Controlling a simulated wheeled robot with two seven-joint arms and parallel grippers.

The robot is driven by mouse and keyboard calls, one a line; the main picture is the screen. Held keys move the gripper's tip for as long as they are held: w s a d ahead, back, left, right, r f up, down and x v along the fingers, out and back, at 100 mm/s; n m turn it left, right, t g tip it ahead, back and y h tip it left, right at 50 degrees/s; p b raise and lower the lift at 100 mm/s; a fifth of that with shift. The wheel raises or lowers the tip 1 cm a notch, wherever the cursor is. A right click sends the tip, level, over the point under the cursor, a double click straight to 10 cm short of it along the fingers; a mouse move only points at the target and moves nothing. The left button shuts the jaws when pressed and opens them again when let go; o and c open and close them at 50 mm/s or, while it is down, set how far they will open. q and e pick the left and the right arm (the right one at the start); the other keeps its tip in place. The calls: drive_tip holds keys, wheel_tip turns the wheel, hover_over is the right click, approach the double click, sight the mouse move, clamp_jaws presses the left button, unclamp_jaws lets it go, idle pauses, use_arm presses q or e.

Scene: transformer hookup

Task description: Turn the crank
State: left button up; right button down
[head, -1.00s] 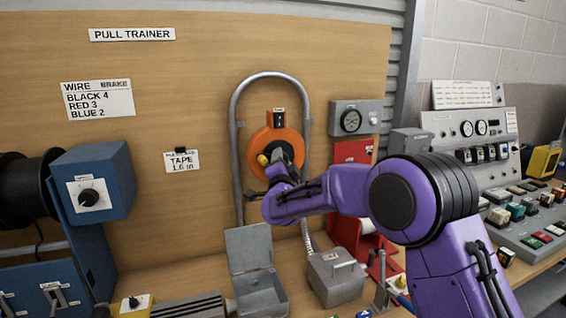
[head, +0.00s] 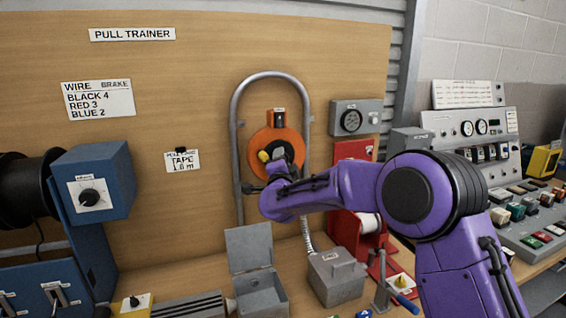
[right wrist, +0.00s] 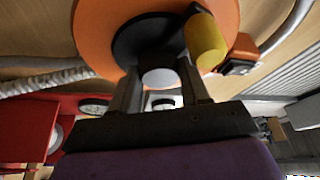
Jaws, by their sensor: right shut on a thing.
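The crank is on an orange reel (head: 289,137) on the wooden board. It has a dark hub and a yellow knob (head: 264,156) at its left. My right gripper (head: 280,160) is at the hub, and the arm hides part of the reel's lower right. In the right wrist view the two fingers (right wrist: 162,88) are closed around a pale grey round part (right wrist: 158,77) of the crank. The yellow knob (right wrist: 206,40) is beside the right-hand finger, and the orange rim (right wrist: 98,38) is behind. My left gripper is not in view.
A grey pipe arch (head: 236,140) frames the reel. A gauge box (head: 351,119) is to its right. Below stand an open grey box (head: 262,297), another grey box (head: 336,277) and a red stand (head: 345,235). The tape label (head: 181,160) is left of the arch.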

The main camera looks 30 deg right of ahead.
drive_tip(key=shift+f, duration=0.2)
idle(0.5)
drive_tip(key=c, duration=0.6)
unclamp_jaws()
drive_tip(key=shift+o, duration=0.3)
drive_tip(key=shift+a, duration=0.1)
drive_tip(key=shift+r, duration=0.1)
drive_tip(key=b+v, duration=0.4)
drive_tip(key=v, duration=0.6)
drive_tip(key=shift+s, duration=0.2)
drive_tip(key=shift+a, duration=0.15)
